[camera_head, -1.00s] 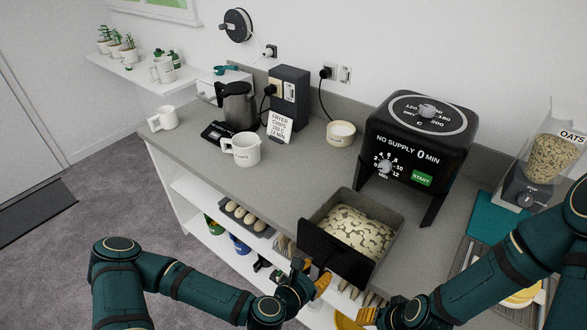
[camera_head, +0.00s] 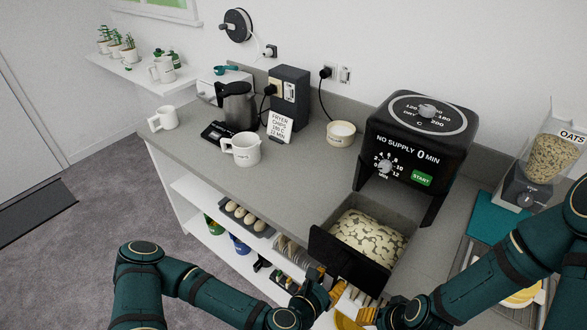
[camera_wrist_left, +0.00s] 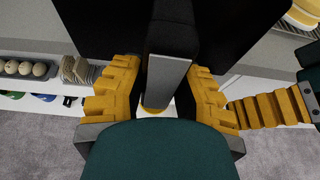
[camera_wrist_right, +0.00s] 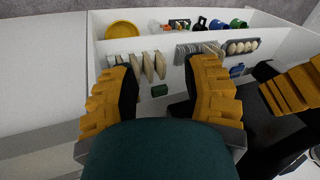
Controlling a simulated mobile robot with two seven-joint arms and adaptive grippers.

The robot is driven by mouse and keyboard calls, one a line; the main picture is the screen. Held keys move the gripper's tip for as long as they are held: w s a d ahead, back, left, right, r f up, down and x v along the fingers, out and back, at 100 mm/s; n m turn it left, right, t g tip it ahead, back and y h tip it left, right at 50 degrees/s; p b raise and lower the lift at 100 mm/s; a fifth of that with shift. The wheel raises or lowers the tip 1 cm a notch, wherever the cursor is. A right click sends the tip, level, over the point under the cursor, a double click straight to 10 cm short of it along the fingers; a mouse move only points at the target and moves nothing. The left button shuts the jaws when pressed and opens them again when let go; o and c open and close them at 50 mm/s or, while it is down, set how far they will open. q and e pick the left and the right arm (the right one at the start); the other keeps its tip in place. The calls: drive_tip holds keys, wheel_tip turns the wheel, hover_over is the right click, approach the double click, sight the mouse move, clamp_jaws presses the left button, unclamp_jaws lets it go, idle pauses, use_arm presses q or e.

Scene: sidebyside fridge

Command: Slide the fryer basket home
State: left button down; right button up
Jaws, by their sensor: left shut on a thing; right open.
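The fryer basket (camera_head: 350,263) is a dark open drawer full of pale chips, with a black front panel. It sits at the counter's front edge, outside the black fryer (camera_head: 420,140), below and in front of its legs. My left gripper (camera_head: 328,288) is shut on the basket's handle, which shows grey between the yellow fingers in the left wrist view (camera_wrist_left: 167,82). The black panel (camera_wrist_left: 238,35) fills the top there. My right gripper (camera_wrist_right: 162,75) is open and empty, beside the counter front; in the head view it is largely hidden by its own arm.
Shelves (camera_wrist_right: 270,25) under the counter hold eggs, plates and boards. An oats dispenser (camera_head: 553,155) stands at right. The counter left of the basket is clear.

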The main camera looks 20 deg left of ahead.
idle(0.3)
use_arm(q)
drive_tip(key=shift+b, duration=0.45)
drive_tip(key=shift+f, duration=0.1)
drive_tip(key=shift+s+d+f, duration=0.1)
drive_tip(key=shift+d+f, duration=0.1)
drive_tip(key=shift+f, duration=0.15)
drive_tip(key=shift+t, duration=0.3)
idle(0.8)
drive_tip(key=shift+w+d, duration=0.3)
drive_tip(key=shift+w, duration=0.45)
drive_tip(key=shift+w+d, duration=0.3)
drive_tip(key=shift+w, duration=0.4)
